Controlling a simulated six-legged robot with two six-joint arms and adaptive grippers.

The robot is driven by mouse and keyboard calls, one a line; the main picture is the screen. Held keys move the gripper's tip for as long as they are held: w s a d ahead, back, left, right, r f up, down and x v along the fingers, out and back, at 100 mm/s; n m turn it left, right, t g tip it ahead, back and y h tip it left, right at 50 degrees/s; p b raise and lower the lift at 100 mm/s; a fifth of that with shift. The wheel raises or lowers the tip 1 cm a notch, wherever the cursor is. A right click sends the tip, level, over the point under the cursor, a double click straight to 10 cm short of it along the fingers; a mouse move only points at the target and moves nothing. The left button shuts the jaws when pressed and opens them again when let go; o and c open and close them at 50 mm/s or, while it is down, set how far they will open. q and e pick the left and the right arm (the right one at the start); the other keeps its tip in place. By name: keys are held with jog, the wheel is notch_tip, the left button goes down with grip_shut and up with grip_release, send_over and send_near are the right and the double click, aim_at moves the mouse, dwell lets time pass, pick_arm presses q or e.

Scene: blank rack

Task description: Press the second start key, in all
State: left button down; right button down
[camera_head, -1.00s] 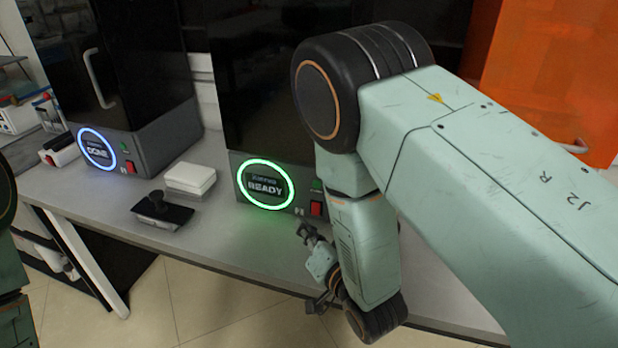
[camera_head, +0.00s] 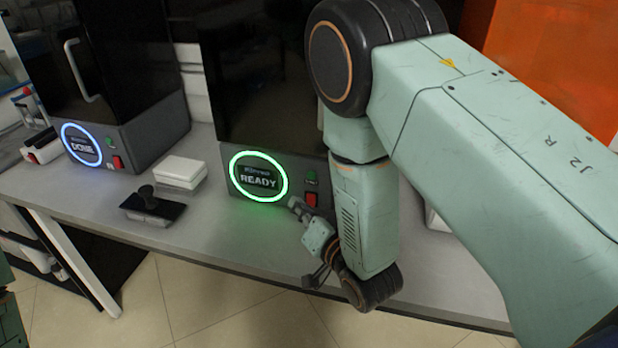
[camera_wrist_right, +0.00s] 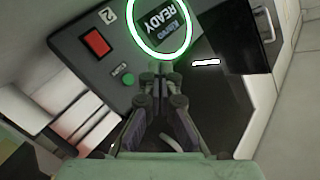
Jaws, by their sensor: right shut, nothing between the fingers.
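The second machine (camera_head: 262,100) is dark, with a lit green ring round a screen (camera_head: 258,181) reading READY. Its small green start key (camera_head: 311,177) sits right of the ring, above a red switch (camera_head: 312,199). The right wrist view shows this panel turned over, with the green key (camera_wrist_right: 128,78), the red switch (camera_wrist_right: 96,43) and a label "2". My right gripper (camera_head: 296,204) is shut and empty, just in front of the panel below the key's level. In the wrist view its fingertips (camera_wrist_right: 160,72) appear beside the green key; contact cannot be told. My left gripper is out of view.
Another machine (camera_head: 115,70) at the left has a blue ring reading DONE. A white box (camera_head: 180,170) and a black tray with a knob (camera_head: 152,206) lie on the grey bench (camera_head: 215,235) between them. An orange panel (camera_head: 560,60) stands at the far right.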

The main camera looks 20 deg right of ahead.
aim_at(311, 175)
jog(key=shift+w+d+f+b, duration=0.1)
jog(key=shift+w+d+b, duration=0.1)
jog(key=shift+w+d, duration=0.65)
jog(key=shift+w+d+r+b, duration=0.1)
jog(key=shift+w+d+b, duration=0.1)
jog(key=shift+w+d, duration=0.6)
jog(key=shift+w+d+f+b, duration=0.15)
jog(key=shift+w+d, duration=0.3)
jog(key=shift+w, duration=0.7)
jog(key=shift+a, duration=0.2)
jog(key=shift+d, duration=0.15)
jog(key=shift+w, duration=0.1)
jog(key=shift+w+d, duration=0.2)
